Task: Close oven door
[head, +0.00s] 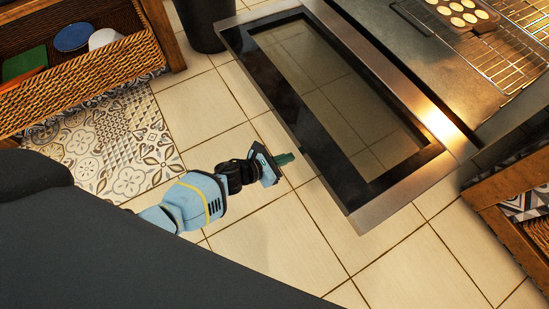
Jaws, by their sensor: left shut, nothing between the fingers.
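The oven door (268,75) is folded down, dark-framed with a glass window and a metal edge. It lies across the middle and right of the head view, open in front of the oven cavity (410,55). My left gripper (287,159) is shut and empty. In the picture its tip is close to the door's left edge; I cannot tell whether they touch. My right gripper is not in view.
An oven rack (520,65) and a muffin tray (462,14) with several pale muffins are inside the oven. A wicker basket (75,85) is on shelving at upper left. A dark bin (203,20) stands near the door's top corner. Tiled floor (300,245) is clear.

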